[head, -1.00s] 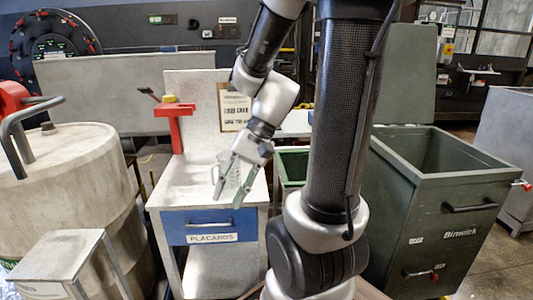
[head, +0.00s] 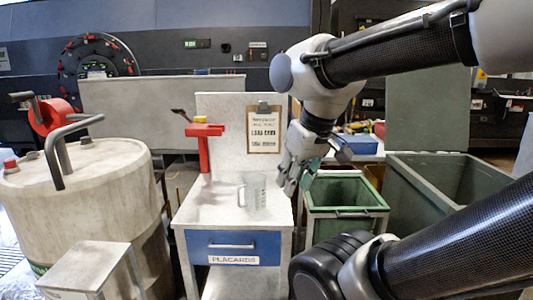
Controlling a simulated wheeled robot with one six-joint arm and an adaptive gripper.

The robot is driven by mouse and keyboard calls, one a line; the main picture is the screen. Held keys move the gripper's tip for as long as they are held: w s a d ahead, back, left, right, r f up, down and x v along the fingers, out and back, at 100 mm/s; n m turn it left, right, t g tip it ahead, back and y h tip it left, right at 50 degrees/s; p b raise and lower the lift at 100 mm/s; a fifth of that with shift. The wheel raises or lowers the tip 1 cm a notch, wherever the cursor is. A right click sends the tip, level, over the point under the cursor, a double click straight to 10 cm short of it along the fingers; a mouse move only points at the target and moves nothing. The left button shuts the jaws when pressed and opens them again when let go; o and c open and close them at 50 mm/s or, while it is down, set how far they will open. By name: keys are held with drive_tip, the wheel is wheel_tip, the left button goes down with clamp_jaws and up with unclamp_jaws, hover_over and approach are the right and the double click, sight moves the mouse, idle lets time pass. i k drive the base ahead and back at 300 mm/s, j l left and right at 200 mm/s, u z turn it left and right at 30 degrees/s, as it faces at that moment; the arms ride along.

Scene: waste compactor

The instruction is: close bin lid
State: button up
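The large green bin (head: 405,208) stands at the right, partly hidden behind my arm. Its lid (head: 427,110) stands upright behind the opening, so the bin is open. My gripper (head: 295,188) hangs fingers down, over the right edge of the placard cabinet and left of the bin, well apart from the lid. Its fingers look spread, with nothing seen between them. The bin's front and handle are hidden by my arm.
A smaller open green bin (head: 346,192) stands between the placard cabinet (head: 222,215) and the large bin. A clear pitcher (head: 254,192) and a red stand (head: 204,150) are on the cabinet. A large drum (head: 90,200) is at left.

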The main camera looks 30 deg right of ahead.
sight(428, 109)
drive_tip(key=z, duration=3.3)
drive_tip(key=i+l+z, duration=0.25)
drive_tip(key=i+z, duration=0.6)
drive_tip(key=i, duration=0.2)
drive_tip(key=i+u, duration=0.15)
drive_tip(key=i, duration=0.95)
drive_tip(key=i+l+u, duration=0.2)
drive_tip(key=i, duration=0.9)
drive_tip(key=i+u, duration=0.2)
drive_tip(key=i, duration=0.85)
drive_tip(key=i+u, duration=0.5)
drive_tip(key=u, duration=0.25)
drive_tip(key=i+l+u, duration=0.1)
drive_tip(key=i+u, duration=0.25)
drive_tip(key=i+j+u, duration=0.2)
drive_tip(key=u, duration=0.3)
drive_tip(key=i+u, duration=0.3)
drive_tip(key=u, duration=0.2)
drive_tip(key=i+u, duration=0.25)
drive_tip(key=u, duration=0.25)
drive_tip(key=i+u, duration=0.25)
drive_tip(key=i, duration=1)
